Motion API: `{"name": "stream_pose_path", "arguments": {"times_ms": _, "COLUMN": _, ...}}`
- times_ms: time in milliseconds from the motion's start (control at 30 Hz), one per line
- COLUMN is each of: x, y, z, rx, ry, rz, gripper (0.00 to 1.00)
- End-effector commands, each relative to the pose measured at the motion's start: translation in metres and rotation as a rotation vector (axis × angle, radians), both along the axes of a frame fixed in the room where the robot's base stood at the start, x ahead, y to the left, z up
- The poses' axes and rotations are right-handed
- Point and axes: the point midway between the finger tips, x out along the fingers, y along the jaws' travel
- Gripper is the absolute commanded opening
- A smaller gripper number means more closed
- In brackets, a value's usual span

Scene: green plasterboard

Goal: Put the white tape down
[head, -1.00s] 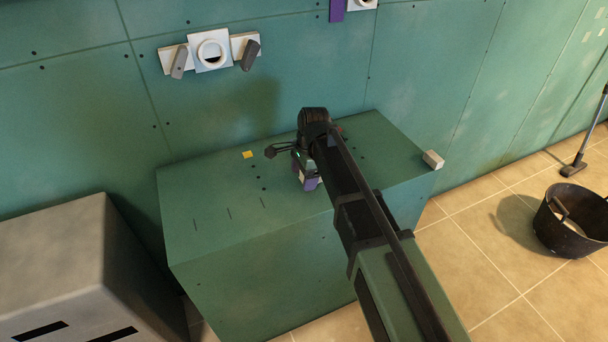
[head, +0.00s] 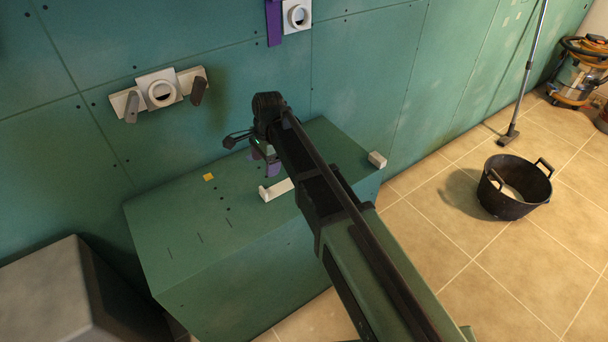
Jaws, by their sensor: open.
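The gripper is open, and my dark arm hides part of the box top to the right.
A yellow square (head: 208,177) and a small pale block (head: 377,160) are on the box top. White fittings (head: 161,92) are on the green wall behind. A grey block (head: 50,290) stands at left. A black bucket (head: 515,188) is on the tiled floor at right.

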Motion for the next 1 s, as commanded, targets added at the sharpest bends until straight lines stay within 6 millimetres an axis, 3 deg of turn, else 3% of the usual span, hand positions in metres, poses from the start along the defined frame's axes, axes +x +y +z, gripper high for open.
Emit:
{"name": "stream_pose_path", "arguments": {"times_ms": 67, "x": -0.015, "y": -0.025, "z": -0.001, "rx": -0.003, "ry": -0.016, "rz": 0.063, "gripper": 0.72}}
{"name": "stream_pose_path", "arguments": {"times_ms": 133, "x": -0.041, "y": -0.067, "z": -0.001, "rx": -0.011, "ry": -0.049, "rz": 0.207, "gripper": 0.72}}
{"name": "stream_pose_path", "arguments": {"times_ms": 200, "x": -0.077, "y": -0.118, "z": -0.002, "rx": -0.028, "ry": -0.084, "rz": 0.407, "gripper": 0.72}}
{"name": "stream_pose_path", "arguments": {"times_ms": 300, "x": -0.129, "y": -0.179, "z": -0.002, "rx": -0.053, "ry": -0.118, "rz": 0.703, "gripper": 0.72}}
{"name": "stream_pose_path", "arguments": {"times_ms": 400, "x": -0.165, "y": -0.214, "z": -0.002, "rx": -0.073, "ry": -0.130, "rz": 0.919, "gripper": 0.72}}
{"name": "stream_pose_path", "arguments": {"times_ms": 533, "x": -0.176, "y": -0.227, "z": -0.002, "rx": -0.081, "ry": -0.132, "rz": 1.026, "gripper": 0.72}}
{"name": "stream_pose_path", "arguments": {"times_ms": 1000, "x": -0.173, "y": -0.226, "z": -0.002, "rx": -0.080, "ry": -0.132, "rz": 1.028, "gripper": 0.72}}
